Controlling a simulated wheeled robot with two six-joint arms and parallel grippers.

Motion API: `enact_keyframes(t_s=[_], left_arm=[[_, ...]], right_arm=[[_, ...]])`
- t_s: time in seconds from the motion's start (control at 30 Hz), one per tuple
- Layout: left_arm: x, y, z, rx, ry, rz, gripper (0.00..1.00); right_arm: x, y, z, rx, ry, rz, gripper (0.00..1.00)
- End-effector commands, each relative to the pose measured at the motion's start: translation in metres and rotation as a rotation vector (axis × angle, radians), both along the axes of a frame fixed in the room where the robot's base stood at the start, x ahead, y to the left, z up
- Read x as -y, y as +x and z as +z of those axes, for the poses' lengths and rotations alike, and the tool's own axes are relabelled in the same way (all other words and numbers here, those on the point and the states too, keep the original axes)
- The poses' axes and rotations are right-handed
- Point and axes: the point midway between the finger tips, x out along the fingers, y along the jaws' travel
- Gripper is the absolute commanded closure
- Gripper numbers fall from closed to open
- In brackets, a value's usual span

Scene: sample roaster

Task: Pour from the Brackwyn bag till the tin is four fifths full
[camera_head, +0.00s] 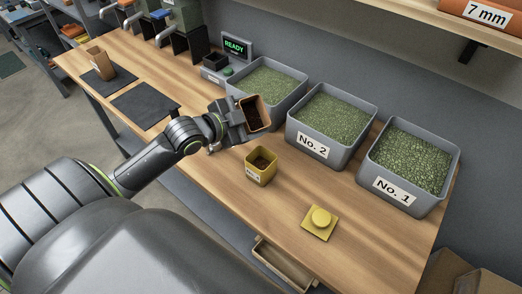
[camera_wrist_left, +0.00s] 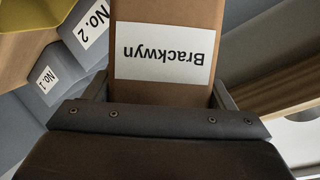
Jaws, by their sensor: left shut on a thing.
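My left gripper (camera_head: 236,122) is shut on the Brackwyn bag (camera_head: 256,113), a brown paper bag. In the head view the bag is tilted with its open mouth toward the camera, and its inside looks dark. The bag's white label reads "Brackwyn" upside down in the left wrist view (camera_wrist_left: 165,52). The yellow square tin (camera_head: 260,170) stands open on the bench below and slightly right of the bag, apart from it. Some dark brown contents show inside the tin; the exact level is hard to tell. A yellow lid (camera_head: 320,221) with a round knob lies to the right. My right gripper is not in view.
Grey bins No. 2 (camera_head: 294,143) and No. 1 (camera_head: 372,190), full of green beans, stand behind the tin, with another bin (camera_head: 297,93) to their left. A READY display (camera_head: 236,46) stands at the back. Another brown bag (camera_head: 101,64) sits on a dark mat at left.

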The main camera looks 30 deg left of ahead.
Motion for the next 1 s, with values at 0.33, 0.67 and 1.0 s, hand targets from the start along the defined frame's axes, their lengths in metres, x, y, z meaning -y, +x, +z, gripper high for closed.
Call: enact_keyframes(t_s=[0.33,0.67,1.0], left_arm=[[0.0004,0.0,-0.0012,0.007,0.01,0.0,0.5],[0.0003,-0.0001,-0.0021,0.019,0.034,-0.001,0.5],[0.0004,-0.0001,-0.0019,0.02,0.036,0.0,0.5]], right_arm=[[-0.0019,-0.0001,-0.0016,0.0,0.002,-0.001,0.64],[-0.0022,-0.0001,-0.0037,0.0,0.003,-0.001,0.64],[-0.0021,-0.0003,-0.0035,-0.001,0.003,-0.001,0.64]])
